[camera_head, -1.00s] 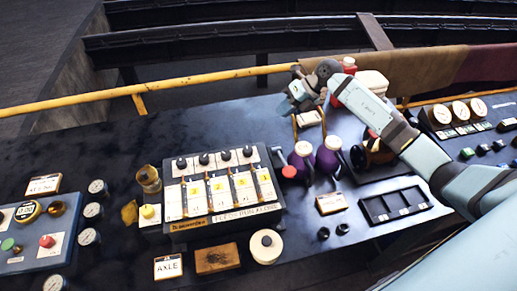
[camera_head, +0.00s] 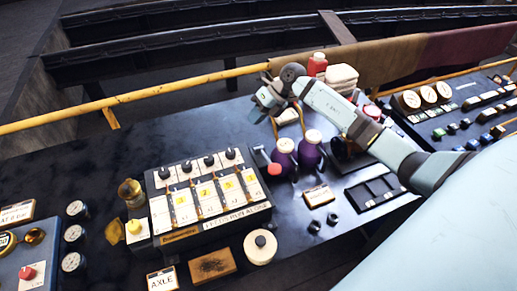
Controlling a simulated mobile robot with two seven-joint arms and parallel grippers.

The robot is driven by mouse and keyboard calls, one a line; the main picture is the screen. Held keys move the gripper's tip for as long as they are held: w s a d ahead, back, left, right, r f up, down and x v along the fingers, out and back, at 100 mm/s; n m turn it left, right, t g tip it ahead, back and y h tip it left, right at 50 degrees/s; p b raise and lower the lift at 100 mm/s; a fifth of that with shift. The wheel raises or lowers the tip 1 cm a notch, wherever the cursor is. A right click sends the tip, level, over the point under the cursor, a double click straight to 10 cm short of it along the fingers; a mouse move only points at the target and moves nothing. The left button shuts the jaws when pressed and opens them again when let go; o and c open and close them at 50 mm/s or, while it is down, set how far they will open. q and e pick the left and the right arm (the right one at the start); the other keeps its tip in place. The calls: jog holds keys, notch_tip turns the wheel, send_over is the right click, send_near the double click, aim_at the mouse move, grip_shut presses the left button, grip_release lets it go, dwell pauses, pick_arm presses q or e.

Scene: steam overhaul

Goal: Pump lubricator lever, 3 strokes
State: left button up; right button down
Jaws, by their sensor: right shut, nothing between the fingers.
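The lubricator (camera_head: 208,195) is a dark box with a white panel of several yellow-marked sight feeds and black knobs on top. A short lever with a red knob (camera_head: 274,169) stands at its right end, beside the purple bottles. My right gripper (camera_head: 262,103) is shut and empty, held above the back part of the bench. In the picture it is above and slightly left of the lever, clearly apart from it. My right arm comes in from the right. My left gripper is not in view.
Two purple bottles (camera_head: 284,152) stand close right of the lever. A red can (camera_head: 317,65) and folded white cloths (camera_head: 341,77) are at the back. A yellow rail (camera_head: 160,91) runs along the rear edge. The bench left of the gripper is clear.

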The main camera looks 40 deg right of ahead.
jog(key=f+b, duration=0.1)
jog(key=f, duration=0.1)
jog(key=s+f+b, duration=0.1)
jog(key=f, duration=0.2)
jog(key=shift+s+a, duration=0.15)
jog(key=shift+s+f, duration=0.2)
jog(key=shift+f, duration=0.3)
dwell(0.3)
jog(key=shift+f+b, duration=0.15)
jog(key=shift+b, duration=0.15)
dwell(0.9)
jog(key=shift+s+a+f, duration=0.1)
jog(key=shift+s+f, duration=0.05)
jog(key=shift+f, duration=0.1)
jog(key=shift+s+f+b, duration=0.15)
jog(key=shift+f+b, duration=0.25)
jog(key=shift+f, duration=0.05)
dwell(0.6)
